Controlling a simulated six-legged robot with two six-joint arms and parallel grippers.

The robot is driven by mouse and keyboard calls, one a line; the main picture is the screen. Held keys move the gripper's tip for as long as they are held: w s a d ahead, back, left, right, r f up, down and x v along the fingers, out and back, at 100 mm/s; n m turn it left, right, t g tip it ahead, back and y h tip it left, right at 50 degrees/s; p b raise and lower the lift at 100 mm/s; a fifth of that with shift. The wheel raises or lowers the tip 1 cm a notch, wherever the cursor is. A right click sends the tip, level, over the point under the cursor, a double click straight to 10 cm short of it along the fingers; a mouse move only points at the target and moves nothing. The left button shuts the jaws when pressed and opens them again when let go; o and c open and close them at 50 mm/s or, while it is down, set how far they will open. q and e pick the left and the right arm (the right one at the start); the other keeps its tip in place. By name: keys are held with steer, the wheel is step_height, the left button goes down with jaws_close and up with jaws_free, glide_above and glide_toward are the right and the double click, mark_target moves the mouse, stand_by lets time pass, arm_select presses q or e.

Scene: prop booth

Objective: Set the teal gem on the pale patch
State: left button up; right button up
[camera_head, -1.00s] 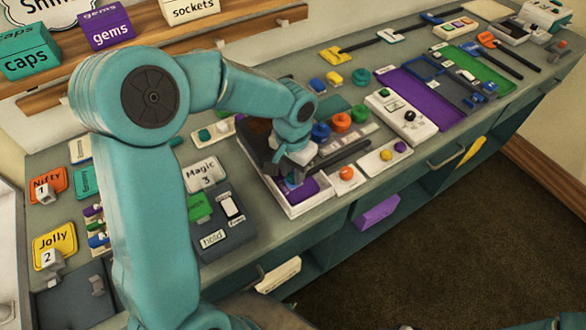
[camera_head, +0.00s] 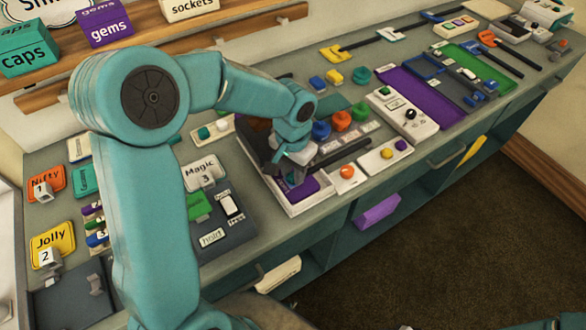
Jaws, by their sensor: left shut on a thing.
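My left gripper (camera_head: 293,178) is shut over the white-rimmed tray (camera_head: 309,206) near the front edge of the bench. A small teal-blue thing shows between its fingertips, taken to be the teal gem; the fingers hide most of it. I cannot tell whether it touches the tray floor. A purple patch (camera_head: 305,189) lies in the tray beside the fingertips. I cannot make out the pale patch for certain; the gripper and arm cover part of the tray.
Blue, orange and green knobs (camera_head: 341,121) stand just behind the gripper. A white block with an orange button (camera_head: 347,172) is right of the tray.

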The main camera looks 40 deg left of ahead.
arm_select(q)
steer(key=shift+f, duration=0.1)
stand_by(0.4)
steer(key=o, duration=1.1)
steer(key=shift+c, duration=0.2)
steer(key=shift+r+p, duration=2.85)
steer(key=shift+r, duration=1.25)
steer(key=shift+f, duration=0.1)
